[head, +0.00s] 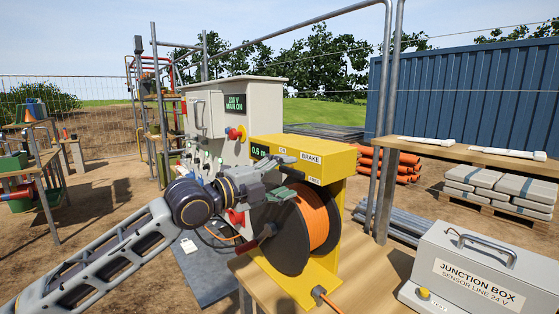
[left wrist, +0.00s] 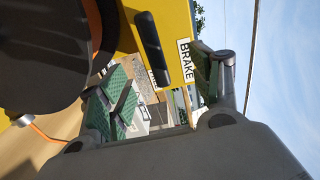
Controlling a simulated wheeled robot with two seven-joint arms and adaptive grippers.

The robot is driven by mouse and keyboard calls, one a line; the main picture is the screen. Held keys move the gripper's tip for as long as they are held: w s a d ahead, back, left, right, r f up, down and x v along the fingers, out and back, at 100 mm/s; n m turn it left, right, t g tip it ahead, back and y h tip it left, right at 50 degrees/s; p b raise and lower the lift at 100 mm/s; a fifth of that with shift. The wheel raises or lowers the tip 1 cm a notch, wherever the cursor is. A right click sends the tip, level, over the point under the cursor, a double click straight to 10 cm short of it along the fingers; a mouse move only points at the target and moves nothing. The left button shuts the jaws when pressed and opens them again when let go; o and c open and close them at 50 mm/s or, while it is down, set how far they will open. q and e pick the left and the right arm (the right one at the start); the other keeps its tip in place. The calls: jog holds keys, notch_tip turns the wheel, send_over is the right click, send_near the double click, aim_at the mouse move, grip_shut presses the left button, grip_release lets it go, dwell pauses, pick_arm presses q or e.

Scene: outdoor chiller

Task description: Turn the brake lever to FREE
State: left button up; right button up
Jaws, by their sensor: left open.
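The brake housing is a yellow box (head: 318,150) on a reel stand, with a BRAKE label (head: 311,158), an ON label (head: 282,149) at its upper left and a FREE label (head: 314,181) below. My left gripper (head: 286,177) is open at the housing's front face, its green-padded fingers apart. In the left wrist view the brake lever is a black bar (left wrist: 151,42) on the yellow face beside the BRAKE label (left wrist: 186,62). It lies beyond the gap of my left gripper (left wrist: 162,88), with no finger closed on it. The lever cannot be made out in the head view.
A dark reel with orange cable (head: 316,218) hangs under the housing, close below my gripper. A grey control cabinet (head: 262,105) stands behind left. A junction box (head: 470,270) is at the right front of the wooden table. A metal post (head: 384,190) stands right of the housing.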

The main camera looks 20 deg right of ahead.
pick_arm(q)
jog(key=shift+v, duration=2.4)
jog(key=shift+a+f, duration=0.1)
jog(key=shift+a, duration=0.05)
jog(key=v, duration=0.8)
jog(key=shift+w+d, duration=0.1)
jog(key=shift+d, duration=0.2)
jog(key=shift+x, duration=2.8)
jog(key=shift+a, duration=0.1)
jog(key=shift+x, duration=4.6)
